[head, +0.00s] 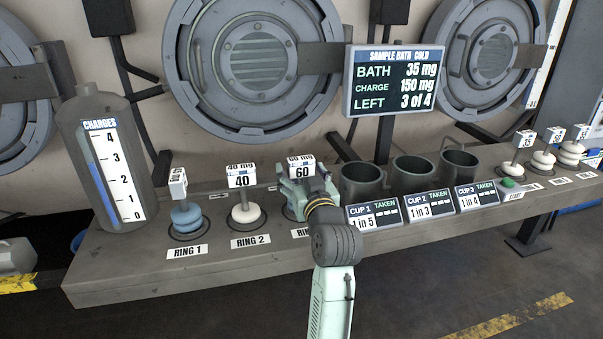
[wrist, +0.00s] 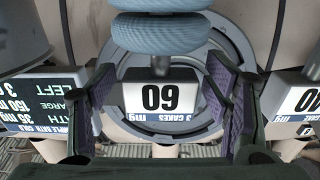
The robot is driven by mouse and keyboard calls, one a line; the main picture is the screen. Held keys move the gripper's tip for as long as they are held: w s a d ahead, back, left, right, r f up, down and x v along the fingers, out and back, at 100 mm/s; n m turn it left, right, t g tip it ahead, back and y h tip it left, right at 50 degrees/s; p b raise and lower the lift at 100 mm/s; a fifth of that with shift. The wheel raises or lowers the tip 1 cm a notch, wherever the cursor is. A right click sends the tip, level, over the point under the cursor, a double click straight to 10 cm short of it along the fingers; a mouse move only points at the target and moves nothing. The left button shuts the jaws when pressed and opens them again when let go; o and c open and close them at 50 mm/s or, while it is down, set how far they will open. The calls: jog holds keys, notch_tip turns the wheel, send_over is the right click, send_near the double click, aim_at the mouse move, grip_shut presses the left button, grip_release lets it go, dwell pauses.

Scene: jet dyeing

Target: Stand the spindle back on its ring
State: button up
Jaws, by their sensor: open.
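The spindle tagged 60 (head: 302,169) stands at the third ring place, with blue cakes low on it, partly hidden by my gripper (head: 305,187). In the wrist view its tag (wrist: 160,97) shows upside down between the two fingers of my gripper (wrist: 165,95), which are open with gaps on both sides. The blue cakes (wrist: 158,32) show above the tag there. Its ring and foot are mostly hidden, so I cannot tell how it is seated. The spindle tagged 40 (head: 241,180) with white cakes stands upright on ring 2. Another spindle with blue cakes (head: 187,217) stands on ring 1.
Three dark cups (head: 413,172) stand right of my gripper behind their signs. A charges bottle (head: 105,150) stands at the bench's left end. The sample bath screen (head: 394,84) hangs behind. Several small spindles (head: 543,158) with white cakes and a green button (head: 508,182) are at the right.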

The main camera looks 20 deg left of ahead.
jog(key=shift+r, duration=0.2)
jog(key=p+v, duration=0.2)
jog(key=v, duration=1)
jog(key=shift+p, duration=0.4)
